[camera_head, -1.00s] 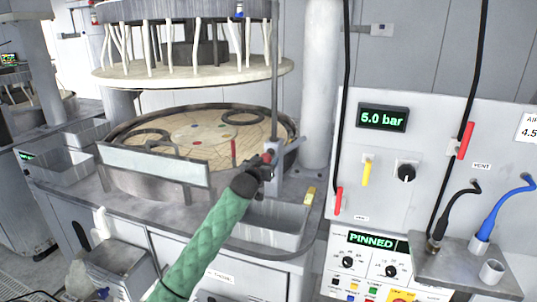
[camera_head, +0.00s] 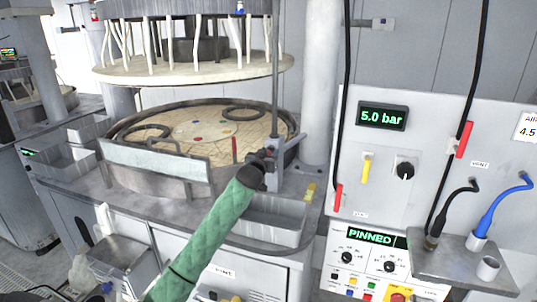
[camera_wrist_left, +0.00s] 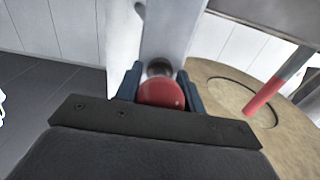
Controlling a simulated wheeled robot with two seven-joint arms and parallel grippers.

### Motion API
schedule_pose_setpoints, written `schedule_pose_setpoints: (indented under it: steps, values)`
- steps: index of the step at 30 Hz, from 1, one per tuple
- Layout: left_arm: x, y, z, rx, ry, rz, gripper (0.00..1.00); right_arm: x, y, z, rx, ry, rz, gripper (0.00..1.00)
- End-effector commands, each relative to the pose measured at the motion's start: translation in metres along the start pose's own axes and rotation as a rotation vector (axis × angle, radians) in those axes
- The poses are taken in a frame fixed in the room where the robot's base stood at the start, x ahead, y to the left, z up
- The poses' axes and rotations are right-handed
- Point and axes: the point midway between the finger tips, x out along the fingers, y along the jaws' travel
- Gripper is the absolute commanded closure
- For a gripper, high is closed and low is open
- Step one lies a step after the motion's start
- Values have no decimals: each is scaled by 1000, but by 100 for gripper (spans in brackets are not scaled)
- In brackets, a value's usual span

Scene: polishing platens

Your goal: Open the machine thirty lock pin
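The lock pin's red knob (camera_wrist_left: 162,93) is at the end of a grey bracket (camera_wrist_left: 170,30) in the left wrist view. My left gripper (camera_wrist_left: 160,86) has one dark finger on each side of it, and the knob fills the gap between them. In the head view my left gripper (camera_head: 264,160) is at the grey bracket (camera_head: 285,153) on the right rim of the polishing machine, and hides most of the knob. A green-lettered display (camera_head: 371,238) reads "PINNED". My right gripper is not in view.
The round platen (camera_head: 200,128) with dark rings lies behind the gripper, below a raised upper plate (camera_head: 190,72). A control panel (camera_head: 435,130) with a "5.0 bar" display (camera_head: 382,116) and hoses stands at right. A grey bin (camera_head: 270,222) sits below the arm.

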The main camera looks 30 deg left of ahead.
Motion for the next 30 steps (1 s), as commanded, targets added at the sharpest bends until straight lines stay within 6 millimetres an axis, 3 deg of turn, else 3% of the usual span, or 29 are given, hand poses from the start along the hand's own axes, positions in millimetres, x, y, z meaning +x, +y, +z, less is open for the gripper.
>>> schedule_pose_setpoints:
  steps: [5, 16, 27, 28, 30]
  values:
    - [-3, 0, 0, -1, 0, 0, 100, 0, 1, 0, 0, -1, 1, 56]
    - [-49, 1, 1, -1, -2, 1, 100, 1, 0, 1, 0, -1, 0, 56]
    - [-54, 1, 2, 0, -3, 1, 100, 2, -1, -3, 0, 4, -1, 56]
    - [-54, 1, 2, 0, -3, 1, 57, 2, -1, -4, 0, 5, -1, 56]
    - [-54, 1, 2, 0, -3, 1, 43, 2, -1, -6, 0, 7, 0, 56]
